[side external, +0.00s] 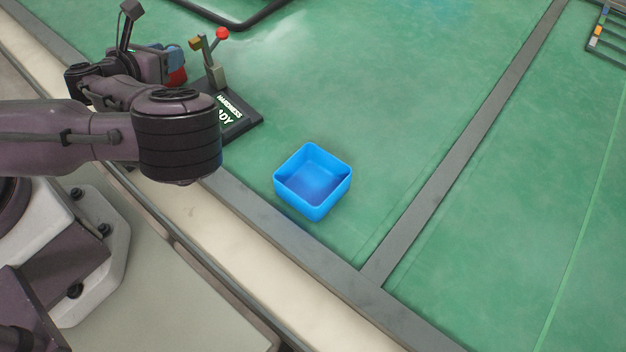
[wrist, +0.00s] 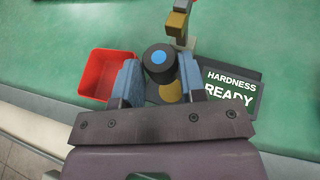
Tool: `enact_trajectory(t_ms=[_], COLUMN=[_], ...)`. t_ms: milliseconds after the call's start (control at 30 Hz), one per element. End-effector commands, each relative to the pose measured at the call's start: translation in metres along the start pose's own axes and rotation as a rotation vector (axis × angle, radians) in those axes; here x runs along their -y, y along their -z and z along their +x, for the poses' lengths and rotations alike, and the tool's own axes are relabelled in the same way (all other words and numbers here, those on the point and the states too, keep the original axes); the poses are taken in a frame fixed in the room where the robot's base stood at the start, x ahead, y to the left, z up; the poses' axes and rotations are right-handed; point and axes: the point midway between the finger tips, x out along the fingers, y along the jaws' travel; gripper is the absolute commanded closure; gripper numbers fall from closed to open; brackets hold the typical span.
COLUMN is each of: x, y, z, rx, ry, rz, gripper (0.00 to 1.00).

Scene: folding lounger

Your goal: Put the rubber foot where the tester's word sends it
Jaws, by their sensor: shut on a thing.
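The rubber foot (wrist: 160,66) is a short black cylinder with a blue dot on its top. My gripper (wrist: 159,68) is shut on it, with a blue finger on each side. In the wrist view the foot shows beside and partly over a gold disc (wrist: 171,92) on the dark tester base; the height between them is hard to tell. The tester (side external: 218,75) has a red-knobbed lever and a brass-coloured head (wrist: 178,22). Its sign (wrist: 231,90) reads "HARDNESS READY". A red bin (wrist: 103,72) stands left of my gripper in the wrist view. A blue bin (side external: 312,180) is empty.
The green mat (side external: 400,90) is clear around the blue bin. A grey strip (side external: 470,140) crosses it. A dark frame (side external: 240,15) lies at the back, and a rack with coloured pieces (side external: 598,35) sits at the far right corner.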

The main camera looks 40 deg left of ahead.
Motion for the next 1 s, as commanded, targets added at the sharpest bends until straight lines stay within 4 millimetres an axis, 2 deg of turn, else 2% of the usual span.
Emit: enact_trajectory(t_ms=[200, 267, 367, 467, 667, 800, 900, 1000], x=[0.004, 0.012, 0.037, 0.075, 0.17, 0.235, 0.275, 0.305], y=[-0.001, 0.001, 0.011, 0.025, 0.043, 0.046, 0.044, 0.041], z=[0.0, 0.0, 0.001, 0.0, -0.015, -0.038, -0.058, -0.075], rx=[0.001, 0.0, -0.001, -0.002, 0.001, 0.001, 0.003, 0.003], ry=[0.006, 0.013, 0.037, 0.081, 0.244, 0.389, 0.491, 0.578], rz=[0.0, 0.001, 0.007, 0.02, 0.076, 0.138, 0.185, 0.227], gripper=[0.88, 0.88, 0.88, 0.88, 0.88, 0.88, 0.88, 0.88])
